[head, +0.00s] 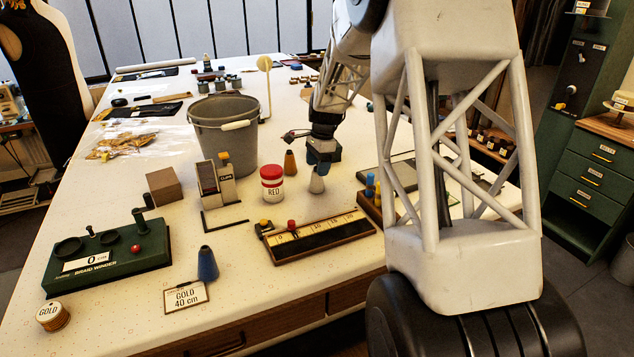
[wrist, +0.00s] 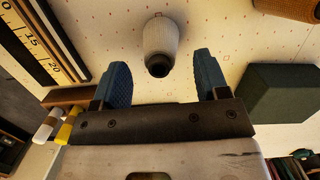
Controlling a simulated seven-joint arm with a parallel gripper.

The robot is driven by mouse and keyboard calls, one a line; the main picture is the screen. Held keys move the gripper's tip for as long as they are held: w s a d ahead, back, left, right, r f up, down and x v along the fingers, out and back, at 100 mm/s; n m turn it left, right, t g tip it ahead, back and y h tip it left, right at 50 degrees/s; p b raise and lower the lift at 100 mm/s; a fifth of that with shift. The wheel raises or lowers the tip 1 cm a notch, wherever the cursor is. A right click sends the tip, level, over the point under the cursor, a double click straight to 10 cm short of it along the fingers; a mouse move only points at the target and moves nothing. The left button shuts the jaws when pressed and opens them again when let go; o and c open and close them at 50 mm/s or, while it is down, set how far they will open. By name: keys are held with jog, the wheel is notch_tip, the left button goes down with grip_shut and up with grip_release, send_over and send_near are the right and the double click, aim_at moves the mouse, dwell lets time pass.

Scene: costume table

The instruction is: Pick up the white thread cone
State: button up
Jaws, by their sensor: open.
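The white thread cone (head: 317,182) stands upright on the white table, close under my gripper (head: 321,163) in the head view. In the wrist view the white thread cone (wrist: 161,38) lies at the top centre, its dark tip toward my gripper. My gripper's two blue fingers are spread apart with nothing between their pads. The cone lines up with the gap between them, mostly beyond the fingertips. An orange-brown cone (head: 290,162) stands just left of my gripper in the head view. A blue cone (head: 207,263) stands nearer the front.
A red-lidded jar (head: 271,184) stands left of the white cone, and a ruler tray (head: 318,236) lies in front. A grey bucket (head: 222,135) stands behind to the left. In the wrist view a dark green block (wrist: 282,93) sits right of my fingers.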

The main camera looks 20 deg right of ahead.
aim_at(317, 179)
jog(key=shift+s+a+f, duration=0.1)
jog(key=shift+a+f, duration=0.05)
jog(key=shift+f, duration=0.7)
jog(key=shift+a+f, duration=0.1)
jog(key=shift+f, duration=0.75)
jog(key=c, duration=1)
